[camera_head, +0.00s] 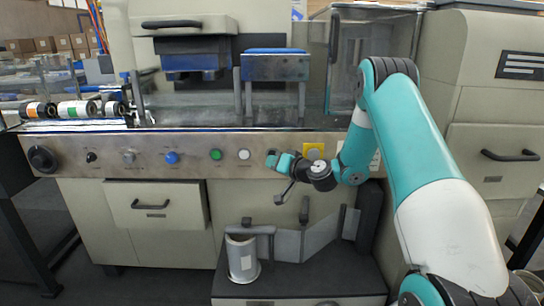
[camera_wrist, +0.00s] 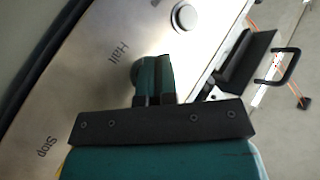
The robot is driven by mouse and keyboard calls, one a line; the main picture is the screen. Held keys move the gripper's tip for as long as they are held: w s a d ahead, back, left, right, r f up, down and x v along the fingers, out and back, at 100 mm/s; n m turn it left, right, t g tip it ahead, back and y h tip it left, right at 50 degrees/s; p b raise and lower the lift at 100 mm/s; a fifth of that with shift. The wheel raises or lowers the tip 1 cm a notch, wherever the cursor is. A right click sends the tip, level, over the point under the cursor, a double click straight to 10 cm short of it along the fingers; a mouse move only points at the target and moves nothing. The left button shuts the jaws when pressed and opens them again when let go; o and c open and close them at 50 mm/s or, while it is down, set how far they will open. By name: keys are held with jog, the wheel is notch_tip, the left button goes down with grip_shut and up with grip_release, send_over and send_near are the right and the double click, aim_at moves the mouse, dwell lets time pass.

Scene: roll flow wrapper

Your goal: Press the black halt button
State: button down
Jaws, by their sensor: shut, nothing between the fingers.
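In the head view my gripper (camera_head: 275,160) is at the steel control panel (camera_head: 100,165), right of the white button, and largely covers the halt button there.
A white button (camera_head: 244,154), a green button (camera_head: 216,154) and a blue knob (camera_head: 171,157) sit left of my gripper. A yellow-plated button (camera_head: 314,150) is to the right. A grey container (camera_head: 242,260) stands on a dark surface below the panel.

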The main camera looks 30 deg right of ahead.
jog(key=shift+w+d, duration=0.2)
jog(key=shift+w, duration=0.1)
jog(key=shift+w+d, duration=0.25)
jog(key=shift+w, duration=0.15)
dwell(0.9)
jog(key=shift+s, duration=0.1)
jog(key=shift+s+a+b, duration=0.45)
jog(key=shift+s+b, duration=0.05)
jog(key=shift+s, duration=0.15)
jog(key=s+a+b, duration=0.1)
jog(key=s, duration=0.1)
jog(key=s+a+b, duration=0.1)
jog(key=s+b, duration=0.1)
jog(key=shift+a, duration=0.4)
